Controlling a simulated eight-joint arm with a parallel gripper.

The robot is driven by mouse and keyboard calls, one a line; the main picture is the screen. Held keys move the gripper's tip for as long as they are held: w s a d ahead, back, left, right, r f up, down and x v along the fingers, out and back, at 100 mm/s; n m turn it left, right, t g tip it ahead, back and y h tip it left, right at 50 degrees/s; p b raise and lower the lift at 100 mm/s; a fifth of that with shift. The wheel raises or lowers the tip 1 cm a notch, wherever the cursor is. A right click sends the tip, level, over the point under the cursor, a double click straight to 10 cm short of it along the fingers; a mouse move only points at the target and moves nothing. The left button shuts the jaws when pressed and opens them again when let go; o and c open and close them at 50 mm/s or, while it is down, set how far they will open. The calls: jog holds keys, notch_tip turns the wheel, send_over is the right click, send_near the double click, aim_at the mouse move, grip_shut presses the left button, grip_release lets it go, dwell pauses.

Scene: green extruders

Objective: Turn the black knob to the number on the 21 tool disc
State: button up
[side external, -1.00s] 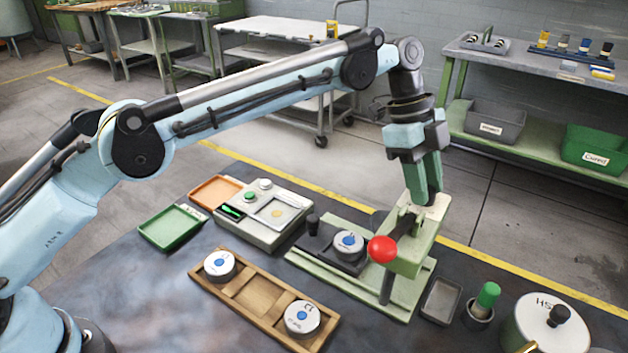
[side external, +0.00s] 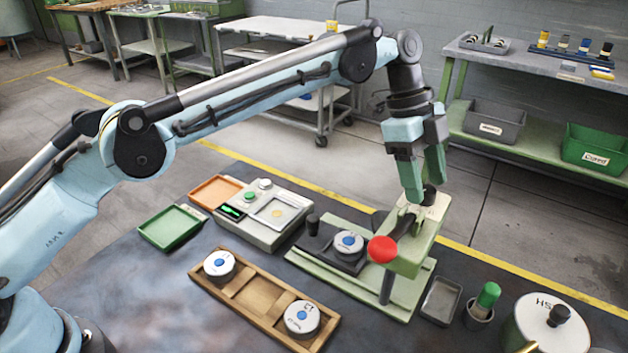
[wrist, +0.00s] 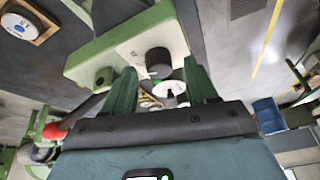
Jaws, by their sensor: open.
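The black knob (side external: 430,194) stands on top of the light green extruder press (side external: 410,262), which carries a lever with a red ball (side external: 382,249). My gripper (side external: 424,187) is open just above the knob, pointing down. In the wrist view the knob (wrist: 158,62) sits between the tips of my open fingers (wrist: 160,74), with a gap on each side. Contact is not visible. One tool disc (side external: 349,243) with a blue centre sits on the press's dark slide. Two more discs (side external: 219,263) (side external: 302,317) lie in the wooden tray. Their numbers are too small to read surely.
A scale (side external: 265,230), an orange tray (side external: 216,191) and a green tray (side external: 172,228) stand left of the press. A small grey tray (side external: 441,299), a green-capped holder (side external: 483,304) and a lidded pot (side external: 545,325) stand to its right. The front left tabletop is clear.

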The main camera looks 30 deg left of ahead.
jog(key=shift+v, duration=0.9)
jog(key=w+a, duration=0.1)
jog(key=a, duration=1.1)
jog(key=shift+w+r, duration=0.15)
jog(key=shift+w, duration=0.25)
jog(key=s+d+r+n+t+y, duration=0.1)
jog(key=s+d+r+n+t, duration=0.15)
jog(key=d+r+n, duration=0.35)
jog(key=s+d+r+n+t+y, duration=0.1)
jog(key=s+d+r+n+t, duration=0.1)
jog(key=s+d+n, duration=0.4)
jog(key=shift+n, duration=0.7)
jog(key=x, duration=0.4)
jog(key=w+a+x, duration=0.1)
jog(key=x, duration=0.3)
jog(key=w+x, duration=0.1)
jog(key=x, duration=0.3)
jog(key=shift+a+r, duration=0.15)
jog(key=shift+c, duration=0.4)
